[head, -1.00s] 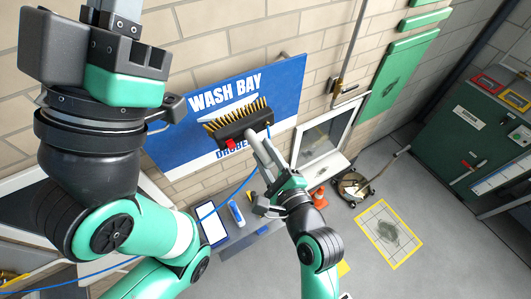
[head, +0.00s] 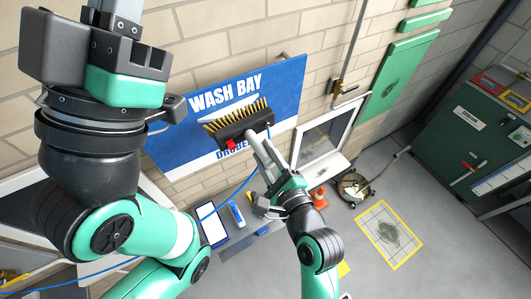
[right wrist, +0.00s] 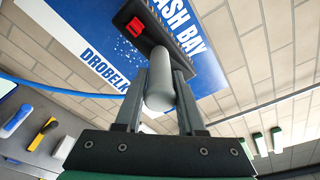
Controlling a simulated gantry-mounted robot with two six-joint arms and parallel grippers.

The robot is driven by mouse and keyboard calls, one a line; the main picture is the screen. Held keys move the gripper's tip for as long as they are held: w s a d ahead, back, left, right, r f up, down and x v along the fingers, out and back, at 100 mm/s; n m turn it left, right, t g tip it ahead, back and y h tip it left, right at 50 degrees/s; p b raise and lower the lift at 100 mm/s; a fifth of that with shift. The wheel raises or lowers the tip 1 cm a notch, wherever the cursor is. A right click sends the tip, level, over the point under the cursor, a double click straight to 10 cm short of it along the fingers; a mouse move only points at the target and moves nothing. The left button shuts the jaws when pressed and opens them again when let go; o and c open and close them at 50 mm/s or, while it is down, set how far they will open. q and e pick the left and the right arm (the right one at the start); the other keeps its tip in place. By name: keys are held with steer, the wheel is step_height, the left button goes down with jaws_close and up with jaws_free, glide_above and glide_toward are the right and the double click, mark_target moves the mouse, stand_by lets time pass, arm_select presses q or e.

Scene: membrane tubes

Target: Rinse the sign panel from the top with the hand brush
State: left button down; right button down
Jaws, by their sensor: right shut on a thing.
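The blue and white sign panel (head: 285,84) hangs on the brick wall in the head view and reads "WASH BAY". It also shows in the right wrist view (right wrist: 92,25), with white specks near the brush. A whitish smear lies on it just above the brush. The hand brush (head: 232,127) has a black head, yellow bristles and a red part, and covers the panel's lower middle. I cannot tell whether it touches the panel. My right gripper (head: 269,158) is shut on its grey handle (right wrist: 160,78). My left arm fills the left foreground; its gripper's fingers are not clear.
A blue hose (head: 215,208) runs below the panel. Grey floor there is mostly open.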

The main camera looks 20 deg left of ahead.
steer(key=shift+r, duration=0.1)
stand_by(0.4)
step_height(320, 180, down, 13)
steer(key=b, duration=0.9)
stand_by(1.2)
steer(key=shift+r, duration=0.1)
steer(key=f+p+v, duration=0.1)
steer(key=p+v, duration=0.3)
steer(key=v, duration=0.6)
steer(key=shift+w+d+p, duration=0.35)
steer(key=shift+w, duration=0.05)
steer(key=shift+f, duration=0.1)
